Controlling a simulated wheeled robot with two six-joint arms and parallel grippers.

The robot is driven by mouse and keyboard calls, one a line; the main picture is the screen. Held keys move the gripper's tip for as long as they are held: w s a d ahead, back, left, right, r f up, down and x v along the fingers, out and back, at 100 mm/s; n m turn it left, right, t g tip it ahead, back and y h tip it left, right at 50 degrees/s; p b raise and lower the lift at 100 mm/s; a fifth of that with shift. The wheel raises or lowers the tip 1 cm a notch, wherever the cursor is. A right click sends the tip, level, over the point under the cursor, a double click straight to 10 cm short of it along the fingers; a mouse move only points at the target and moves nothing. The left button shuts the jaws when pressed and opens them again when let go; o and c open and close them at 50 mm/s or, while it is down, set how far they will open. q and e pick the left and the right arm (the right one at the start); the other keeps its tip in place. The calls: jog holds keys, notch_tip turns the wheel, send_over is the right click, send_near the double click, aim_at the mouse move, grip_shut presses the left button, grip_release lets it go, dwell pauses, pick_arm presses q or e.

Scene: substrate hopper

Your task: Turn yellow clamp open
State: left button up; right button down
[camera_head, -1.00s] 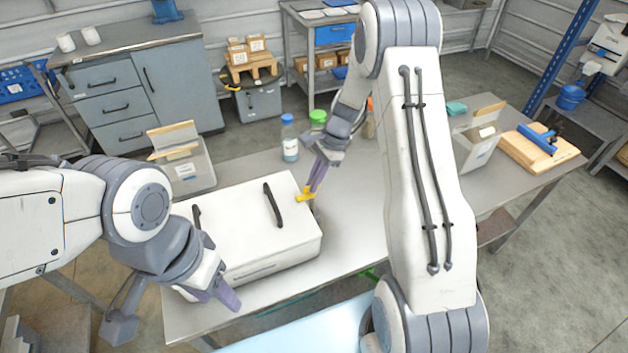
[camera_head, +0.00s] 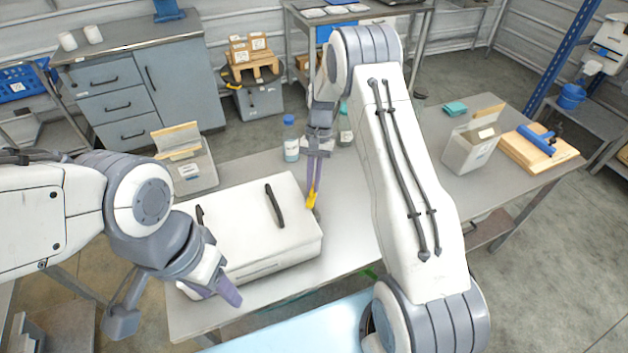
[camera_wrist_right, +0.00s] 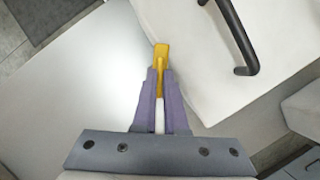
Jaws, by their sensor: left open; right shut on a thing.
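The yellow clamp (camera_head: 311,200) sits at the right side of the white box (camera_head: 245,225) on the grey table. My right gripper (camera_head: 313,188) reaches down to it from above and is shut on it. In the right wrist view the clamp (camera_wrist_right: 160,62) stands between the two purple fingertips (camera_wrist_right: 160,88), its tip poking out beyond them beside the box's edge. The part of the clamp between the fingers is partly hidden. My left gripper (camera_head: 218,290) is open and empty at the front left of the box.
Black handles (camera_head: 274,206) stand on top of the box. A blue-capped bottle (camera_head: 290,140) and another bottle (camera_head: 345,128) stand behind it. An open carton (camera_head: 470,148) and a wooden board (camera_head: 540,150) are at the table's right. Table right of the box is clear.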

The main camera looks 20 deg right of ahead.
jog(key=n+h, duration=0.1)
jog(key=n, duration=0.2)
jog(key=shift+a+n, duration=0.1)
jog(key=shift+n, duration=0.3)
jog(key=shift+n+g+h, duration=0.4)
jog(key=shift+n+h, duration=0.5)
jog(key=shift+n, duration=0.9)
jog(key=c, duration=1)
grip_release()
jog(key=shift+o, duration=0.2)
jog(key=shift+w+r, duration=0.1)
jog(key=b+v, duration=0.2)
jog(key=v, duration=0.8)
jog(key=shift+r, duration=0.2)
